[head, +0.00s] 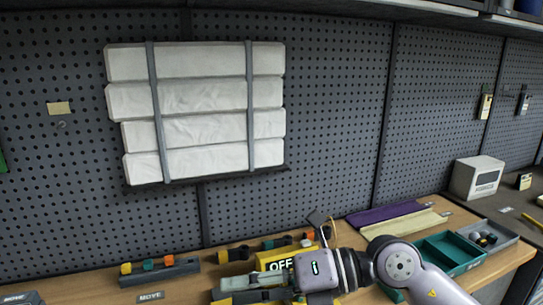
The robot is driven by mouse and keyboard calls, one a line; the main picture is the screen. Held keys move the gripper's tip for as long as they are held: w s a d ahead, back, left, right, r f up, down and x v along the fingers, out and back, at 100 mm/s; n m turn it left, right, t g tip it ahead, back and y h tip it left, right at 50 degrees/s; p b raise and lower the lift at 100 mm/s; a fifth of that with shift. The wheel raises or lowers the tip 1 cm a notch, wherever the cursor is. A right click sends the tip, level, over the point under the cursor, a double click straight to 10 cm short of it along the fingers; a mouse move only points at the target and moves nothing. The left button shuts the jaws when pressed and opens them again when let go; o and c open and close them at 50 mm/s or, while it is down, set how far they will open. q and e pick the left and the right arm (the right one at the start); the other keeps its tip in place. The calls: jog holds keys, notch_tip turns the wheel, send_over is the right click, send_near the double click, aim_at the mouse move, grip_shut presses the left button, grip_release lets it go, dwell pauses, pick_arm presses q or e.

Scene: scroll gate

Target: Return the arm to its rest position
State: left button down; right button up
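My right arm enters from the lower right in the head view. Its gripper (240,287) points left, low over the workbench (205,268) near the bottom edge. Its grey-teal fingers overlap yellow parts behind and below them, so I cannot tell whether they are open or shut on something. A yellow block marked OFF (281,265) shows just behind the gripper, partly hidden by it. My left gripper is not in view.
Racks with coloured pieces (160,271) stand on the bench. A purple strip (382,213), a cream strip (403,226), a teal tray (430,250) and a white box (474,178) are right.

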notch_tip(320, 180, up, 9)
jog(key=w+d+m+t+y, duration=0.1)
jog(key=d+m+t+y, duration=0.2)
jog(key=m+t+y, duration=0.5)
jog(key=w+d+f+m+t+h, duration=0.2)
jog(key=w+d+m+t+h, duration=0.45)
jog(key=m+t, duration=0.65)
jog(key=s+d+f+m+g+h, duration=0.1)
jog(key=d+f+m+g+h, duration=0.2)
jog(key=d+f+m+h, duration=0.65)
jog(key=d+f+m+g+h, duration=0.2)
jog(key=d+f+m+h, duration=0.2)
jog(key=f+m+h, duration=0.55)
jog(key=s+d+f+g+y, duration=0.25)
jog(key=s+f+g, duration=0.95)
jog(key=s+f, duration=1.05)
jog(key=s+f+g+b, duration=0.1)
jog(key=s+f+b, duration=0.1)
jog(key=f, duration=1.4)
jog(key=s+f+g+b, duration=0.1)
jog(key=s+f+b, duration=0.15)
jog(key=f, duration=1.45)
jog(key=s+d+f+g+b, duration=0.1)
jog(key=s+d+f+b, duration=0.1)
jog(key=s+f, duration=1.3)
jog(key=shift+f+b, duration=0.5)
jog(key=shift+f, duration=0.45)
